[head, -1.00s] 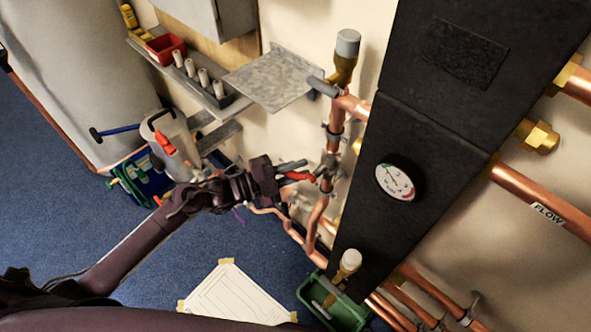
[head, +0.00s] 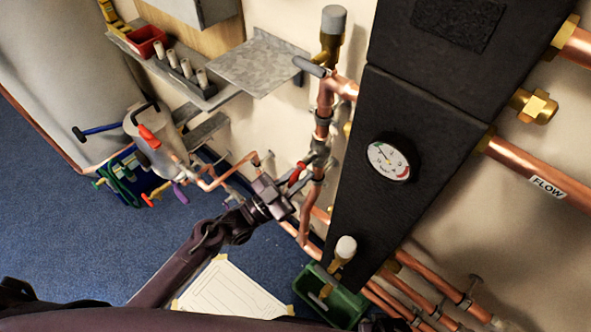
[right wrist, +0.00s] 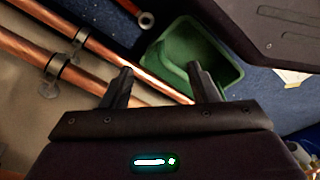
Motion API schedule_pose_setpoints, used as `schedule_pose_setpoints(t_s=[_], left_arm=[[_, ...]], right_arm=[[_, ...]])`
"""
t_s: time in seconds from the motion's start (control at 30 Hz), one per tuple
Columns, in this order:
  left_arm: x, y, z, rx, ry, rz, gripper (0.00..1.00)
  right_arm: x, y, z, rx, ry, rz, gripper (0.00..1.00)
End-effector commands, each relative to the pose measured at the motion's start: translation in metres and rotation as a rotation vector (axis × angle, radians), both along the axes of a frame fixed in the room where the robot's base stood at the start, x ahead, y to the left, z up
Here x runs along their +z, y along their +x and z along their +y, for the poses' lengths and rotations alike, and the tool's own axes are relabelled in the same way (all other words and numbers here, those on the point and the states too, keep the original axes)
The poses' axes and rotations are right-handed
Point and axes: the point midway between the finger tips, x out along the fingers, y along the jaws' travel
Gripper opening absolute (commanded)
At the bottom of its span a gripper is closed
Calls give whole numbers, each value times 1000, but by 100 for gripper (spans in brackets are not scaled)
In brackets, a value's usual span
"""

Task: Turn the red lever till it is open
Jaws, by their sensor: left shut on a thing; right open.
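The red lever (head: 296,176) shows in the head view on a valve (head: 318,156) of the vertical copper pipe, left of the black panel. It slants down and left from the valve. My left gripper (head: 287,190) is at the lever's lower end and shut on it; the jaws hide that end. My right gripper (right wrist: 159,70) is open and empty in the right wrist view, with copper pipes and a green bin beyond its fingers.
The black panel (head: 335,205) with a round gauge (head: 388,160) stands right of the lever. The green bin (head: 345,303) is below it and also shows in the right wrist view (right wrist: 178,50). A grey shelf (head: 250,62) juts out above. A paper sheet (head: 228,295) lies on the blue floor.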

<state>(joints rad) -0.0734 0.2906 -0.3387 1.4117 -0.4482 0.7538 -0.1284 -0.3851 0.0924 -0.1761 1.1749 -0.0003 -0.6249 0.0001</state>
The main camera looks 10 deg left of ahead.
Motion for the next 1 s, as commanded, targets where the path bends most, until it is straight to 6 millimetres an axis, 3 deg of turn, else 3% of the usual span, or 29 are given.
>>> schedule_pose_setpoints(t_s=[0.4, 0.97, 1.0], left_arm=[[-2, -7, -9, 1, -165, 114, 0], [-2, -8, -11, -2, -193, 131, 0], [-2, -8, -11, -2, -193, 131, 18]], right_arm=[[-6, -12, -2, 2, -3, 12, 54], [-4, -4, -2, 3, -2, -3, 54], [-4, -5, -2, 3, -1, -1, 54]])
